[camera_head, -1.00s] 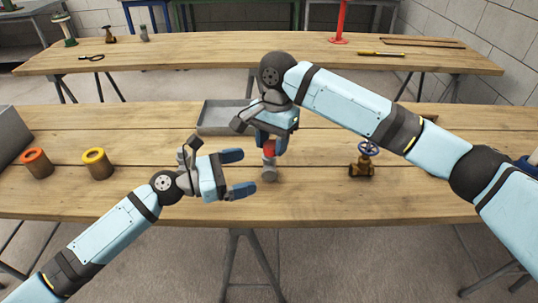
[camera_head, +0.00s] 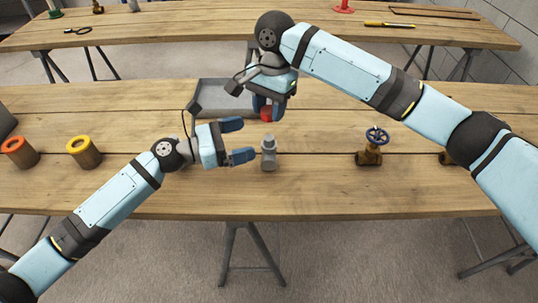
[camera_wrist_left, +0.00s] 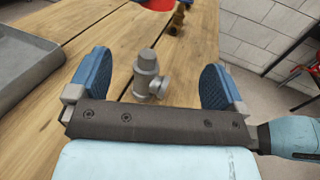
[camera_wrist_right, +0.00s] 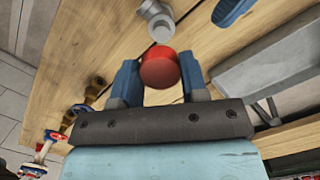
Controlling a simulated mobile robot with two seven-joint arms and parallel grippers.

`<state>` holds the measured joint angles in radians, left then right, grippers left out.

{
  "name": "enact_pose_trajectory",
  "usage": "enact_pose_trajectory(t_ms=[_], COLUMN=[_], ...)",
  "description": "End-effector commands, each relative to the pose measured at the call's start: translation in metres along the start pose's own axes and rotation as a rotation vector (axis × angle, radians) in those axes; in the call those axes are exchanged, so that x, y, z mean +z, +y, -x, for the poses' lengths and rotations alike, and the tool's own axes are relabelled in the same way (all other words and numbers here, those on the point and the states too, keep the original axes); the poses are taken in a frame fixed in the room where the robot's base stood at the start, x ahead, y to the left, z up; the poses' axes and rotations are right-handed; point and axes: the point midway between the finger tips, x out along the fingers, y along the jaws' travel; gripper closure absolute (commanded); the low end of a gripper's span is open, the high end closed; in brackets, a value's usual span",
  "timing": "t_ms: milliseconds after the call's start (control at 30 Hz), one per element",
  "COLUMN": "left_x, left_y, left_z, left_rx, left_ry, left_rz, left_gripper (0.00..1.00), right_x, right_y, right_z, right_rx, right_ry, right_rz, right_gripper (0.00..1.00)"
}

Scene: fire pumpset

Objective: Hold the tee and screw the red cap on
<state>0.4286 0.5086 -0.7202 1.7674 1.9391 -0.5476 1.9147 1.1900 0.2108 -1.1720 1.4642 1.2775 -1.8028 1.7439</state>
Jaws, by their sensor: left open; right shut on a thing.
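The grey tee (camera_head: 269,157) stands upright on the near table, with a side branch. My left gripper (camera_head: 237,140) is open and empty just left of the tee. In the left wrist view the tee (camera_wrist_left: 146,76) shows beyond and between the spread fingers, not held. My right gripper (camera_head: 268,103) is shut on the red cap (camera_head: 266,115) and holds it above the tee, apart from it. In the right wrist view the red cap (camera_wrist_right: 159,69) sits between the fingers, with the tee (camera_wrist_right: 157,20) beyond it.
A brass valve with a blue handwheel (camera_head: 370,150) stands right of the tee. A grey tray (camera_head: 215,97) lies behind the grippers. An orange-topped cup (camera_head: 20,152) and a yellow-topped cup (camera_head: 84,153) stand at the left. The table front is clear.

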Motion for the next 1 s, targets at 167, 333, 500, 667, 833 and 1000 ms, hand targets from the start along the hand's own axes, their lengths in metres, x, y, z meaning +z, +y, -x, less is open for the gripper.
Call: enact_pose_trajectory(t_ms=[167,333,500,667,833,1000], left_x=[-0.035,-0.063,-0.061,-0.061,-0.062,-0.062], left_y=[-0.001,0.000,0.000,0.000,0.000,-0.001], left_z=[0.000,-0.005,-0.040,-0.061,-0.073,-0.075], left_rx=[0.000,-0.001,-0.002,-0.001,0.000,0.000], left_ry=[0.001,-0.003,-0.001,-0.001,0.001,0.001], left_rz=[0.005,0.001,-0.002,-0.002,-0.001,-0.001], left_gripper=[0.03,0.03,0.03,0.03,0.03,0.03], right_x=[0.000,0.000,0.000,0.000,0.000,0.000], right_y=[0.000,0.000,0.000,0.000,0.000,0.000], right_z=[0.000,0.000,0.000,0.000,0.000,0.000], right_rx=[0.000,0.000,0.000,0.000,0.000,0.000], right_ry=[0.000,0.000,0.000,0.000,0.000,0.000], right_rz=[0.000,0.000,0.000,0.000,0.000,0.000], right_gripper=[0.82,0.82,0.82,0.82,0.82,0.82])
